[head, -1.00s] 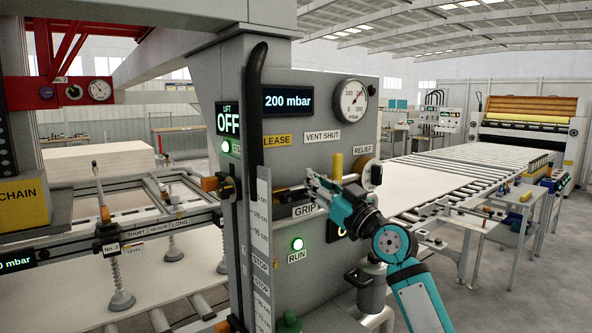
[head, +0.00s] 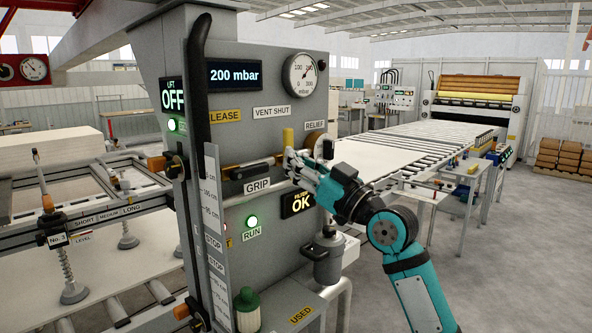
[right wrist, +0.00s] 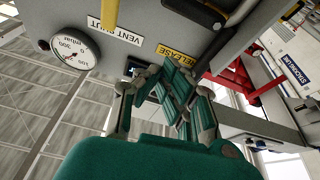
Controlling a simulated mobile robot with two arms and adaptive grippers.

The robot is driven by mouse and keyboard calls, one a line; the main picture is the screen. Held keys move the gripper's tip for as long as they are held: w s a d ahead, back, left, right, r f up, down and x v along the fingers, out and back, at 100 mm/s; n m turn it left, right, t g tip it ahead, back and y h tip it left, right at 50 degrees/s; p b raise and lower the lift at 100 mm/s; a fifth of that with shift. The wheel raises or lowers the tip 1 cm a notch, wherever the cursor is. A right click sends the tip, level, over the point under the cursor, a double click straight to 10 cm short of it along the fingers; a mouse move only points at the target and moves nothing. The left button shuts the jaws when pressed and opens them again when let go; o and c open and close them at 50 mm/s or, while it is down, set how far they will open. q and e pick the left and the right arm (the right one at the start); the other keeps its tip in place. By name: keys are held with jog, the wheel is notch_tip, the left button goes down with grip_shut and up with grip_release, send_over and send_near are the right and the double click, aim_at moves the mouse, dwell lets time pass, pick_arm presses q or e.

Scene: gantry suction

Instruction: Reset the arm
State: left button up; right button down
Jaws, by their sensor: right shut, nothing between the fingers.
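My right gripper (head: 291,163) is shut and empty in front of the grey control panel (head: 262,130). Its fingertips are by the right end of the black GRIP lever (head: 252,170), just below the yellow upright handle (head: 288,138); I cannot tell whether they touch. The right wrist view shows the closed fingers (right wrist: 170,82) near the panel, with the VENT SHUT label (right wrist: 115,32) and the gauge (right wrist: 75,48) beside them. The RELIEF knob (head: 325,148) is partly behind the gripper. My left gripper is not in view.
The pressure display (head: 234,75) reads 200 mbar, the lift display (head: 173,95) OFF, the filter display (head: 298,203) OK. The green RUN lamp (head: 252,221) is lit. A grey canister (head: 327,255) hangs below my arm. A roller conveyor (head: 420,147) runs behind; floor at right is open.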

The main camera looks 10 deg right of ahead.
jog(key=s+f+m+g+h, duration=0.25)
jog(key=s+f, duration=0.25)
jog(key=f, duration=1.2)
jog(key=s+f+m+g+h, duration=0.1)
jog(key=s+f+g+h, duration=0.3)
jog(key=f, duration=1.2)
jog(key=s+d+f+m+g+h, duration=0.1)
jog(key=s+d+f+g+h, duration=0.15)
jog(key=s+f, duration=0.55)
jog(key=s+d+f+m+g+h, duration=0.15)
jog(key=s+d+f, duration=0.3)
jog(key=s, duration=0.75)
jog(key=s+d+f+m+g+h, duration=0.1)
jog(key=s+d+f+g+h, duration=0.2)
jog(key=s+f, duration=0.55)
jog(key=s+f+g, duration=0.1)
jog(key=s+f, duration=0.1)
jog(key=f, duration=1)
jog(key=s+f+g, duration=0.1)
jog(key=s+f, duration=0.1)
jog(key=f, duration=1)
jog(key=s+d+f, duration=0.2)
jog(key=s+f, duration=1.4)
jog(key=shift+s+d+f+n+g, duration=0.3)
jog(key=shift+d+f+g, duration=0.05)
jog(key=shift+d, duration=0.05)
